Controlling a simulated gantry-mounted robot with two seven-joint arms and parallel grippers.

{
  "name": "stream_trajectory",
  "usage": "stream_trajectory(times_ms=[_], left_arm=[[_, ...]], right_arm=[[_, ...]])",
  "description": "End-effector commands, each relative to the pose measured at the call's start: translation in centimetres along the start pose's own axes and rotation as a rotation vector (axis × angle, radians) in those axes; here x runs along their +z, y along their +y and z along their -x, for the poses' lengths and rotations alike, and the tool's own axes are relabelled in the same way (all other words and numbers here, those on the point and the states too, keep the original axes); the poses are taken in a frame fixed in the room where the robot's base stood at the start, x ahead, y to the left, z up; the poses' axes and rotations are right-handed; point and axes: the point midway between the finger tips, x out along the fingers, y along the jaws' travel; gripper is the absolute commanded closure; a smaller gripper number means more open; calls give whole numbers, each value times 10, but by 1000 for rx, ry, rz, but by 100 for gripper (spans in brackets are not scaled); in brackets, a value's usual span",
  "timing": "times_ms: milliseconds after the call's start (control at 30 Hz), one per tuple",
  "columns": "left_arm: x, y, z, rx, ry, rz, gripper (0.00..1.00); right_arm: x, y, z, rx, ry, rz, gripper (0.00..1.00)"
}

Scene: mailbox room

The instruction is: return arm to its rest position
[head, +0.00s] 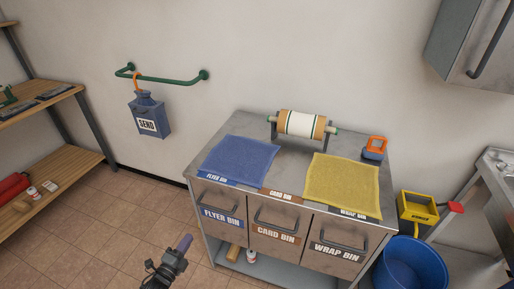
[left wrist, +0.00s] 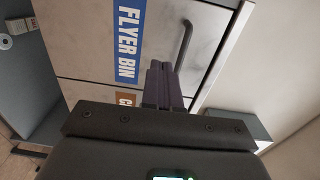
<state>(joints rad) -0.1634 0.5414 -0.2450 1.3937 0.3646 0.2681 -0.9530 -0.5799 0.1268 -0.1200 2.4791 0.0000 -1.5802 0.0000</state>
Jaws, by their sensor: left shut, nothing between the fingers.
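My left gripper (head: 184,243) is low in the head view, in front of the cabinet's left side, below the flyer bin drawer. Its dark fingers are shut with nothing between them. In the left wrist view its fingers (left wrist: 161,84) stand in front of the cabinet, near the drawer marked FLYER BIN (left wrist: 130,45) and its handle (left wrist: 182,45). I cannot tell whether they touch anything. My right gripper is not in view.
The cabinet (head: 235,190) carries a blue mat (head: 240,160), a yellow mat (head: 342,185) and a roll on a stand (head: 301,124). A blue SEND pouch (head: 150,117) hangs from a green rail (head: 165,80). A blue bucket (head: 412,265) stands right. Tiled floor (head: 115,215) lies open at left.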

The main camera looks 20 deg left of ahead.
Motion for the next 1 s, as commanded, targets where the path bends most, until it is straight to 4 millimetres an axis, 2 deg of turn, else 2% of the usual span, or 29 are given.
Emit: stream_trajectory(times_ms=[100,167,267,400,600,800,1000], left_arm=[[-15,17,27,48,-6,41,100],[-35,13,41,52,1,88,100],[-78,-3,62,83,4,201,100],[-129,-28,88,240,-52,449,100],[-176,-71,128,515,-181,790,100],[-198,-112,175,767,-363,1024,100],[-199,-134,218,940,-573,1126,100]], right_arm=[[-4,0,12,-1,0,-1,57],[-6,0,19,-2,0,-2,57],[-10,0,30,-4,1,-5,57],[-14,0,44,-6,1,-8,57],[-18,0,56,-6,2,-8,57],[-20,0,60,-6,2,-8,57],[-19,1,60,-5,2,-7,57]])
